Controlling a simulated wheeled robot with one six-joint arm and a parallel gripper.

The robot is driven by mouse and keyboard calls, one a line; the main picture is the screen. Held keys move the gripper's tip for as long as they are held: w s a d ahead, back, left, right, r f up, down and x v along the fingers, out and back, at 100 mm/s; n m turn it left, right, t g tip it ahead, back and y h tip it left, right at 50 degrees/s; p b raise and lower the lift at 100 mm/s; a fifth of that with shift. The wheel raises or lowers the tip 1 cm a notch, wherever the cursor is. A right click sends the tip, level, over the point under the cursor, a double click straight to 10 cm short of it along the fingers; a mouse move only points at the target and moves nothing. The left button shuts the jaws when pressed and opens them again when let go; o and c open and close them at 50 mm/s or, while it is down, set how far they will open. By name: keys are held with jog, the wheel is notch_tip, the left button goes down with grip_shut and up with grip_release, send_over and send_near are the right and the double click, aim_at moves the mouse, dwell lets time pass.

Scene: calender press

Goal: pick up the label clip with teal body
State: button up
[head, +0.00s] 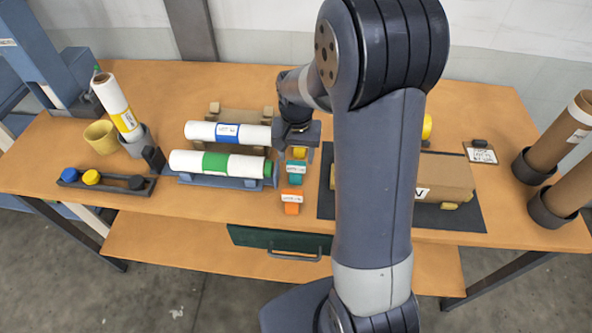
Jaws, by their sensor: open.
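The teal label clip (296,170) lies on the orange-brown table, in a short column of clips. A yellow clip (299,153) is just behind it and an orange clip (292,201) in front of it. My gripper (297,146) hangs over the yellow clip, just behind the teal one. It is open. The fingertips are small and partly hidden, and I cannot tell how high they are above the clips.
White rolls with a blue band (228,132) and a green band (215,163) lie on cradles left of the clips. A dark mat (463,214) with a brown wrapped roll (445,176) is to the right, partly behind my arm. Brown tubes (562,135) stand at the right edge.

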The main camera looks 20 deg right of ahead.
aim_at(296, 163)
notch_tip(296, 163, down, 5)
jog(key=b, duration=0.3)
jog(key=shift+w+r, duration=0.1)
jog(key=shift+w, duration=0.05)
jog(key=c, duration=0.6)
